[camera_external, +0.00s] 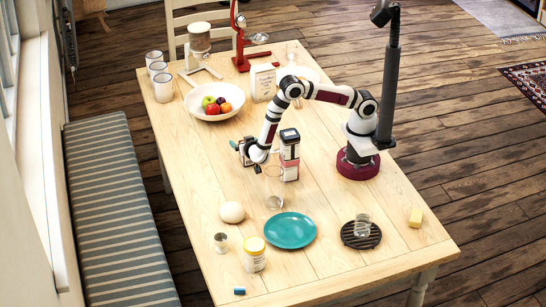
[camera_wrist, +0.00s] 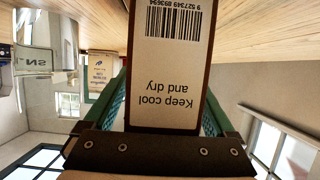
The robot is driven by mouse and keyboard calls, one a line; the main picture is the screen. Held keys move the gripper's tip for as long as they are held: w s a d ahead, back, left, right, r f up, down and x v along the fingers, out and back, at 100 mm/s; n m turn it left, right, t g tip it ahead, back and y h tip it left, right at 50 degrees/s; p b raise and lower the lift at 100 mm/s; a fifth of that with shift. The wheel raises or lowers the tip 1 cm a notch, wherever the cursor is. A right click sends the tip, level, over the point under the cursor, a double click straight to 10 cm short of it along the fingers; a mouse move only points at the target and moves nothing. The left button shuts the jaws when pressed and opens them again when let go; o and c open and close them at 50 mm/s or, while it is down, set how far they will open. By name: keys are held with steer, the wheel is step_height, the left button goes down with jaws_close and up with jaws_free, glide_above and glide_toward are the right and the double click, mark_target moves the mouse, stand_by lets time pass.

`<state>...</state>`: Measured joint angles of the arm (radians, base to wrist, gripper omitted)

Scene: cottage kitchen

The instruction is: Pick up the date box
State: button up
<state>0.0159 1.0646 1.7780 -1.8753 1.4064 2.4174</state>
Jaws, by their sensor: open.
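A tall box with a dark top and a pale and reddish body (camera_external: 290,158) stands upright near the middle of the table; I take it as the date box, though its name is not readable. In the wrist view a box panel (camera_wrist: 168,75) with a barcode and upside-down "Keep cool and dry" fills the middle. My gripper (camera_external: 256,158) is low beside the tall box, on its left. Its teal fingers (camera_wrist: 120,95) lie open on either side of the panel. Whether they touch it I cannot tell.
A fruit bowl (camera_external: 214,100) and a white box (camera_external: 262,82) stand farther back. Nearer the front are a clear glass (camera_external: 275,202), a pale ball (camera_external: 232,212), a teal plate (camera_external: 290,230) and a lidded jar (camera_external: 254,256). The left middle of the table is clear.

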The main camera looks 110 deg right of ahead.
jaws_close()
stand_by(0.4)
steer(key=shift+r, duration=0.15)
